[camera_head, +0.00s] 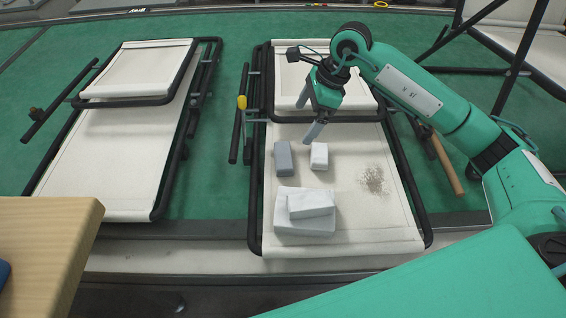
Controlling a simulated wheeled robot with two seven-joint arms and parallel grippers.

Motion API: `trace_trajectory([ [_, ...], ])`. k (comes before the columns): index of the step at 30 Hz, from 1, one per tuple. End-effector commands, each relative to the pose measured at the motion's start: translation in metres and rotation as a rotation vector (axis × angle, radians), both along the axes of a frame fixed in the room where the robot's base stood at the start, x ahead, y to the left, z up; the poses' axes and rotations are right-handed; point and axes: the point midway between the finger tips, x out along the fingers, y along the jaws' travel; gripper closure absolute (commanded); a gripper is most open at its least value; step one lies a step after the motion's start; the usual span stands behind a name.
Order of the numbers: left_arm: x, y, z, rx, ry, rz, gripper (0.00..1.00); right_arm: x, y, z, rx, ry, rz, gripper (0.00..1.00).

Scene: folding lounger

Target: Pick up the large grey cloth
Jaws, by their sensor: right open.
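My right gripper (311,118) is open and empty above the right lounger, pointing down, just behind the two small blocks. A small grey folded piece (284,159) lies on the lounger's light fabric, in front and left of the gripper. A small white piece (319,156) lies to its right, below the fingertips in the picture. Nearer, a larger pale grey-white folded cloth (289,223) lies flat with a smaller white folded piece (311,205) on top. I cannot tell for certain which is the large grey cloth. My left gripper is not in view.
The right lounger (390,222) has a black tube frame and a patch of dark specks (373,180). Another lounger (115,165) is at left. A wooden surface (45,245) fills the lower left corner.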

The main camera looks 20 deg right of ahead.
Motion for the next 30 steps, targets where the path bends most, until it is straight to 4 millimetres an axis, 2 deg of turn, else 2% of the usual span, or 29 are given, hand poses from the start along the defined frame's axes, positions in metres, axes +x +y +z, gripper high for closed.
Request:
trace_trajectory([
  [4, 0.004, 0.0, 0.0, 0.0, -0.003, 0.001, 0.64, 0.001, 0.004, -0.014, 0.001, 0.002, 0.001, 0.0],
  [15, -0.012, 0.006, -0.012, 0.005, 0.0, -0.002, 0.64, 0.006, 0.029, -0.074, 0.002, 0.003, 0.001, 0.0],
  [23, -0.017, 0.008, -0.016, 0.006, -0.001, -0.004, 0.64, 0.007, 0.036, -0.09, 0.001, 0.002, 0.0, 0.0],
  [30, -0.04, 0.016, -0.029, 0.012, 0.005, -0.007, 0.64, 0.008, 0.049, -0.117, 0.002, 0.004, 0.0, 0.0],
])
